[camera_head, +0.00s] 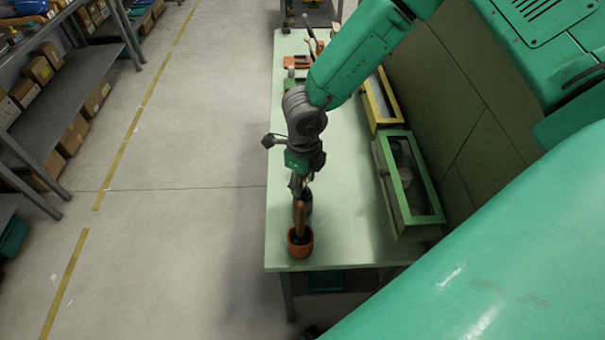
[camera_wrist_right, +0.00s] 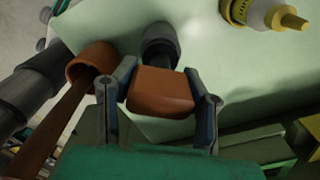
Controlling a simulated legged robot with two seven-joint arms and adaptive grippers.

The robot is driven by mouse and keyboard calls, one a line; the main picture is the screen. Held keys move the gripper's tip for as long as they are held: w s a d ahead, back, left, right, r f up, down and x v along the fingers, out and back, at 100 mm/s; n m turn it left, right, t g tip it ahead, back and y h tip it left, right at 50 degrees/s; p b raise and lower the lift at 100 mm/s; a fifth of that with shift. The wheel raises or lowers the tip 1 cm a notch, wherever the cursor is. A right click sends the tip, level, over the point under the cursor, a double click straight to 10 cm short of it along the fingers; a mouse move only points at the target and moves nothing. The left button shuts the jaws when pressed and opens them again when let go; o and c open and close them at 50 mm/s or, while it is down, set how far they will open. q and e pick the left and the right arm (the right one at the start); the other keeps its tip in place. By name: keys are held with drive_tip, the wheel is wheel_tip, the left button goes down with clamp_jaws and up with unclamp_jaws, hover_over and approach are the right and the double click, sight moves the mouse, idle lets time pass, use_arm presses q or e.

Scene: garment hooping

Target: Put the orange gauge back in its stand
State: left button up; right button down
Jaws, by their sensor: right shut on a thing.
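My right gripper (camera_head: 300,188) is over the near end of the pale green table. In the right wrist view its two fingers (camera_wrist_right: 162,80) are shut on an orange block (camera_wrist_right: 160,92), which I take for the orange gauge. A dark cylinder (camera_wrist_right: 160,45) is directly beyond the block. I cannot tell if it touches the block, or if it is the stand. In the head view the gripper mostly hides the block. An orange cup (camera_head: 300,246) with a brown stick rising from it stands just nearer; the cup also shows in the wrist view (camera_wrist_right: 92,62). My left gripper is not in view.
A green-framed case (camera_head: 410,178) and a yellow-framed case (camera_head: 381,100) line the table's right side. Small tools (camera_head: 297,62) lie at the far end. The table's left strip (camera_head: 281,170) is clear. A yellow-and-white object (camera_wrist_right: 265,14) shows in the wrist view.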

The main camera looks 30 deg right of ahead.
drive_tip(key=shift+f, duration=0.55)
drive_tip(key=c, duration=0.9)
unclamp_jaws()
drive_tip(key=shift+o, duration=0.2)
drive_tip(key=shift+r, duration=0.25)
wheel_tip(320, 180, up, 11)
drive_tip(key=shift+d+r, duration=0.1)
drive_tip(key=shift+r, duration=0.1)
